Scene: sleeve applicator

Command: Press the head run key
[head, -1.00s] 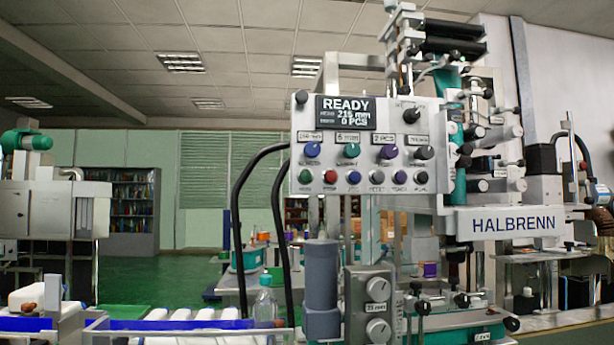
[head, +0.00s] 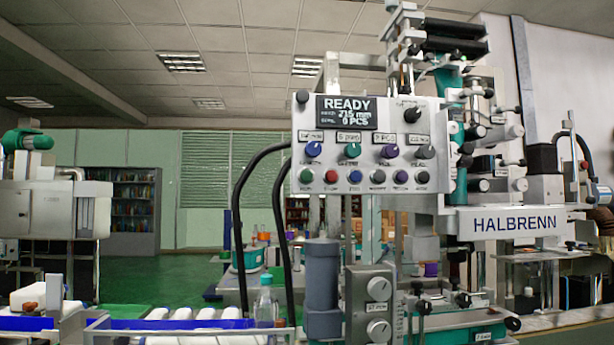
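The control panel (head: 340,165) of the sleeve applicator faces me in the head view. Its display (head: 346,112) reads READY, 215 mm and 0 PCS. Neither of my grippers shows in this view.
A conveyor (head: 190,322) with blue edges runs along the bottom left, with a clear bottle (head: 265,300) on it. Black hoses (head: 240,215) arch left of the panel. A grey cylinder (head: 322,285) and a lower two-knob box (head: 372,308) stand below it.

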